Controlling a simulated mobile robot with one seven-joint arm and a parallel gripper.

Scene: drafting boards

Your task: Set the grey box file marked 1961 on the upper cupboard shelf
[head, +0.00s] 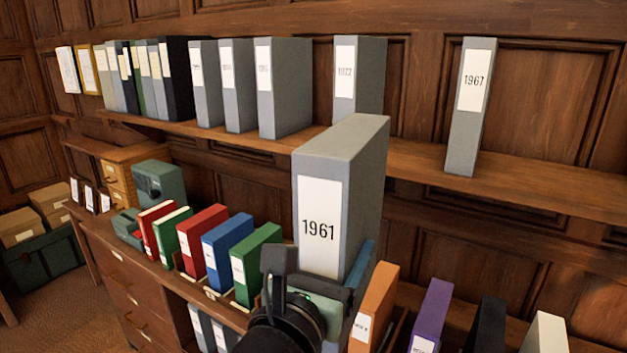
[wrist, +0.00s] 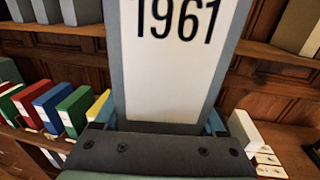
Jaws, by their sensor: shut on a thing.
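The grey box file marked 1961 (head: 362,190) is upright in the head view, with its white label facing me. My gripper (head: 318,278) is shut on its lower part and holds it in front of the shelves. In the wrist view the 1961 file (wrist: 228,60) rises from between the gripper's fingers (wrist: 168,130), its top out of frame. The upper cupboard shelf (head: 420,160) runs behind it. Several grey box files stand there, among them one marked 1922 or similar (head: 372,75) and one marked 1967 (head: 466,130).
Bare shelf shows between the 1922-like file and the 1967 file, and right of 1967. Below stand red (head: 208,245), blue (head: 232,245), green (head: 258,262), orange (head: 380,300) and purple (head: 433,310) files. A green box-like device (head: 160,182) stands at left.

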